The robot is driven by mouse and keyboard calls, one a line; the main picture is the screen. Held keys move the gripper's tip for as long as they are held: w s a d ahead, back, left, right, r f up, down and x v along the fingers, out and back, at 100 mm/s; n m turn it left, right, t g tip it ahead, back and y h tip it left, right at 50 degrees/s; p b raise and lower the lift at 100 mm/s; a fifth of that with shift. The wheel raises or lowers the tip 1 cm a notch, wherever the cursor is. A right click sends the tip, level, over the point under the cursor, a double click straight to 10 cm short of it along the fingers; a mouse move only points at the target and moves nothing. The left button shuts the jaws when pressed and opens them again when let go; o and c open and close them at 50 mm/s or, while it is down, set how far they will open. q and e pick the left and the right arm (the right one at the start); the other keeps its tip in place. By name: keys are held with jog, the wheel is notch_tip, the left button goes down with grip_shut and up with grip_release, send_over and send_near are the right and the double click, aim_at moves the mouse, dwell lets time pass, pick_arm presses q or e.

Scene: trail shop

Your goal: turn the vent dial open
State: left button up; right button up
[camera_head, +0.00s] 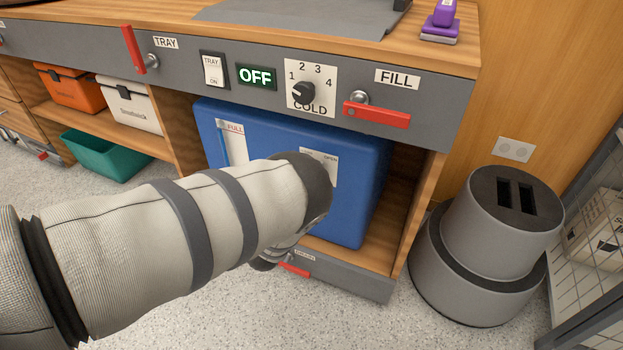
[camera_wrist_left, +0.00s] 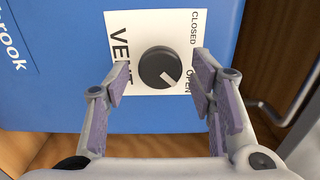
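The vent dial (camera_wrist_left: 158,67) is a round black knob on a white plate marked VENT, CLOSED and OPEN, on the front of a blue box (camera_head: 365,190). Its pale pointer line points down and right, toward the OPEN lettering. My left gripper (camera_wrist_left: 161,78) is open, with one finger on each side of the dial. I see gaps between the fingers and the knob; depth is hard to judge. In the head view the dial and gripper are hidden behind my left arm; part of the vent plate (camera_head: 330,166) shows. My right gripper is not in view.
The box stands in a wooden counter bay. Above it are a TRAY switch (camera_head: 213,70), a lit OFF sign (camera_head: 256,76), a COLD knob (camera_head: 302,92) and a red FILL lever (camera_head: 377,114). A red DRAIN lever (camera_head: 294,269) is below. A grey round bin (camera_head: 490,255) stands right.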

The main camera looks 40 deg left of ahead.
pick_arm(q)
jog(key=v, duration=1.2)
